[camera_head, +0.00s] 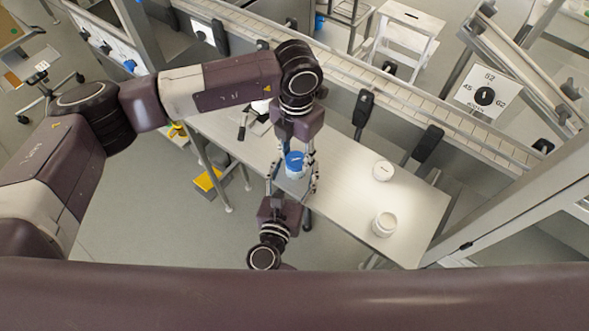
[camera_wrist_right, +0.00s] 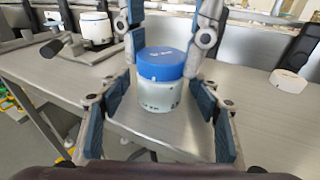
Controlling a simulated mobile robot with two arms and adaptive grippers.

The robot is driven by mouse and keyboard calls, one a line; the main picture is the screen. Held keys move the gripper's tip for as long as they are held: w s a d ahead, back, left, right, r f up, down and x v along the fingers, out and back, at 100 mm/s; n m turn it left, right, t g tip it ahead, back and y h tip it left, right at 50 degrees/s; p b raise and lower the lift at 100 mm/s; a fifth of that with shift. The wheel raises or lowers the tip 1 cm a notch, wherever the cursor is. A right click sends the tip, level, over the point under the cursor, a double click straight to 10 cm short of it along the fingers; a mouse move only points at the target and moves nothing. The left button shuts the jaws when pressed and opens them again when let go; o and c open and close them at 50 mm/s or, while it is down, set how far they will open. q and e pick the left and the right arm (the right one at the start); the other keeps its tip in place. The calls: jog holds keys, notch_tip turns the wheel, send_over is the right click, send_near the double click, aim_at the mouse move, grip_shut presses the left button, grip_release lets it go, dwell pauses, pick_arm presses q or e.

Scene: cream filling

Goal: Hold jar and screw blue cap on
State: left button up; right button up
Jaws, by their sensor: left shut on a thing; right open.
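The blue cap (camera_head: 294,160) sits on top of a small whitish jar near the table's front edge. In the right wrist view the blue cap (camera_wrist_right: 162,63) looks level on the jar (camera_wrist_right: 160,95), which stands upright; I cannot tell how tightly they are joined. My left gripper (camera_head: 295,154) reaches down from above and is shut on the blue cap, with fingers at its sides (camera_wrist_right: 166,48). My right gripper (camera_head: 292,181) comes from the front and is open, its fingers on either side of the jar and apart from it (camera_wrist_right: 160,108).
A white-and-black item (camera_wrist_right: 96,30) and a black-handled tool (camera_wrist_right: 50,48) are at the left. A conveyor rail (camera_head: 400,92) runs along the back.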

jog(key=c, duration=1.3)
pick_arm(q)
jog(key=o, duration=0.5)
pick_arm(e)
jog(key=shift+c, duration=0.5)
pick_arm(q)
grip_shut()
jog(key=m, duration=0.3)
jog(key=shift+m, duration=1.4)
jog(key=shift+m, duration=1.1)
jog(key=m, duration=0.3)
